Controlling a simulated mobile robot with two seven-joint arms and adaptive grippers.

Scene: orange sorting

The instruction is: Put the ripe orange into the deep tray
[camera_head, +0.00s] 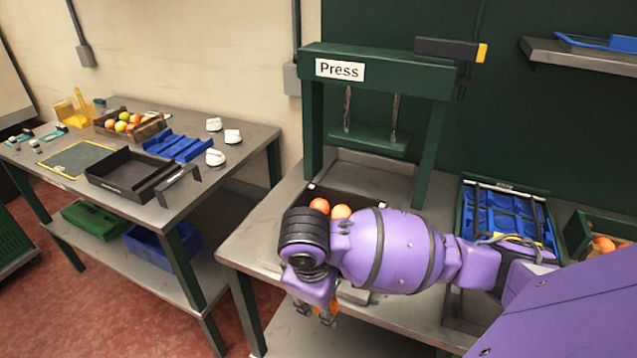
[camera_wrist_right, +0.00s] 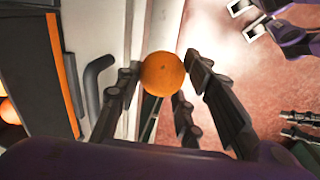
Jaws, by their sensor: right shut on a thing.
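My right gripper (camera_head: 318,310) is shut on an orange fruit (camera_head: 334,304), in front of the press table's front edge. In the right wrist view the fruit (camera_wrist_right: 163,74) is plain orange and sits between the fingertips of my right gripper (camera_wrist_right: 163,82). A black open tray (camera_head: 112,190) with tall walls lies on the left table. A dark tray (camera_head: 372,200) under the press holds two oranges (camera_head: 330,207), partly hidden by my right arm. I cannot tell which one is the deep tray. My left gripper (camera_wrist_right: 246,21) shows at the wrist view's top right, fingertips apart.
A green press (camera_head: 378,70) stands over the right table (camera_head: 240,246). Blue trays (camera_head: 178,146), a fruit crate (camera_head: 147,128) and white items (camera_head: 214,157) share the left table (camera_head: 190,196). A gap of red floor separates the tables. A blue-lined crate (camera_head: 548,205) stands right.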

